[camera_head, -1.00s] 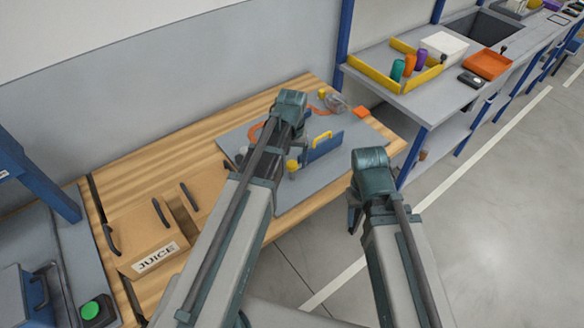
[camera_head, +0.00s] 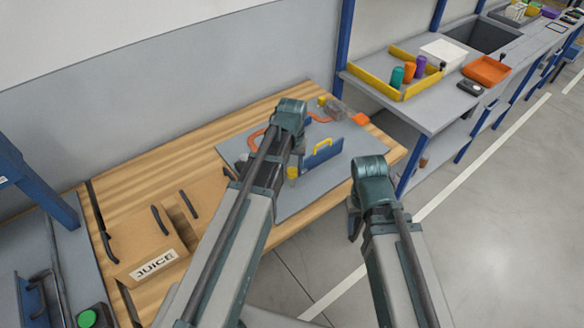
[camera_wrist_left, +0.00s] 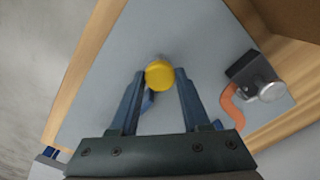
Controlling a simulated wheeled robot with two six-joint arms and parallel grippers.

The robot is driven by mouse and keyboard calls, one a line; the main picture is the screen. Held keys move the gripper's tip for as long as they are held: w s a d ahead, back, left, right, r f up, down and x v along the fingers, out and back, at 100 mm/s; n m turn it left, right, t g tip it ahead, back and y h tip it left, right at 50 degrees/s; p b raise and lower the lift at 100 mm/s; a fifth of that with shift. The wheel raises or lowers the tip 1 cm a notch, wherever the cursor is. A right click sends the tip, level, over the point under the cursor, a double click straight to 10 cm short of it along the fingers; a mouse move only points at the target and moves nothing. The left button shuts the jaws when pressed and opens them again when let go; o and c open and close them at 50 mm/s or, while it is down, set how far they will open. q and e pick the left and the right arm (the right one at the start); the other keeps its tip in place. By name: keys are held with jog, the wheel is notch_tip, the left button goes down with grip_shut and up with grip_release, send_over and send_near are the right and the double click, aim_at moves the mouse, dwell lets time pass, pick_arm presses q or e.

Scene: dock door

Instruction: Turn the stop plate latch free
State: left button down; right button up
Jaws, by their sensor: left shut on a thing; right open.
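In the head view my left arm hides most of that gripper. My right gripper (camera_head: 354,226) is open and empty, off the table's front edge.
A JUICE carton (camera_head: 146,240) stands left. A shelf with a yellow tray (camera_head: 377,82) is at the right.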

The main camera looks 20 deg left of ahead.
pick_arm(q)
jog(key=shift+m, duration=0.3)
jog(key=m, duration=0.3)
jog(key=shift+m, duration=0.4)
jog(key=m, duration=0.4)
jog(key=shift+m, duration=0.3)
jog(key=m, duration=0.4)
jog(key=shift+m, duration=2.5)
jog(key=shift+c, duration=1.8)
grip_release()
